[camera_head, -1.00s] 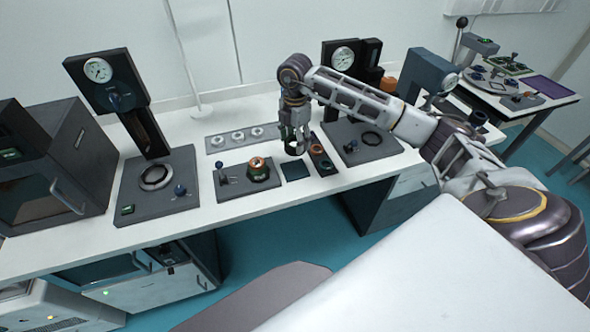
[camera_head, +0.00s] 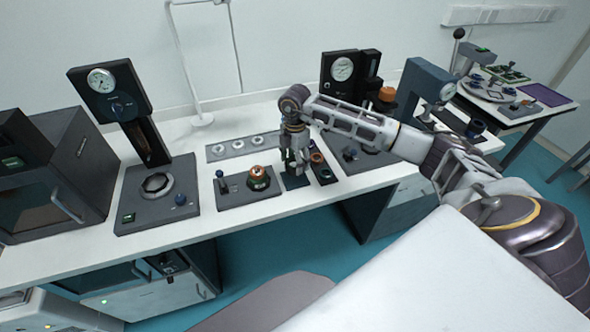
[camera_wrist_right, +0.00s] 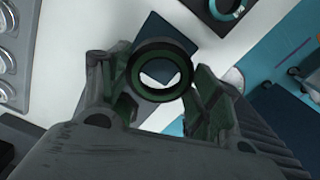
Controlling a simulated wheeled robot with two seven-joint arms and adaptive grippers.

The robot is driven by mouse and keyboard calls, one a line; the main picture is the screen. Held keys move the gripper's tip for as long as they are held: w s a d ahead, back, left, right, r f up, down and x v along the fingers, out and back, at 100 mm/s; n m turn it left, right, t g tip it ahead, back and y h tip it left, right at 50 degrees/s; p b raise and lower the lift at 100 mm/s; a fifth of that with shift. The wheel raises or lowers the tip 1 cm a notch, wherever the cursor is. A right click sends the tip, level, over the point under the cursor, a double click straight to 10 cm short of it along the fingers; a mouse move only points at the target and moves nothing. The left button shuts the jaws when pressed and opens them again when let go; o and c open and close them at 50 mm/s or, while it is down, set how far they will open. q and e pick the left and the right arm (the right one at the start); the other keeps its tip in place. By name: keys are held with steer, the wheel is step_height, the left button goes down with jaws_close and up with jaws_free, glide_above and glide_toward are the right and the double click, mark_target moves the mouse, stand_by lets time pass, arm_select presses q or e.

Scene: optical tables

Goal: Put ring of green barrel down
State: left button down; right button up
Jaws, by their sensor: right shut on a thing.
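My right gripper (camera_head: 295,167) is shut on a dark ring with a green inner band. The ring shows clearly between the fingers in the right wrist view (camera_wrist_right: 160,46), with its opening facing the camera. In the head view the fingers hide most of the ring. The gripper is over the small dark square pad (camera_head: 291,184) on the white table; the pad also shows behind the ring in the wrist view (camera_wrist_right: 172,33). I cannot tell whether the ring touches the pad. My left gripper is not in view.
Left of the pad is a dark base with a copper-and-green part (camera_head: 258,178) and a blue knob. Close on the right is a narrow dark holder (camera_head: 324,176) with an orange-rimmed part. Behind is a grey strip with several round pieces (camera_head: 238,147). The table's front edge is near.

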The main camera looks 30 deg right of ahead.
steer(key=shift+f, duration=0.5)
steer(key=shift+f, duration=0.1)
steer(key=shift+f, duration=1.8)
steer(key=shift+f, duration=0.1)
steer(key=o, duration=1.2)
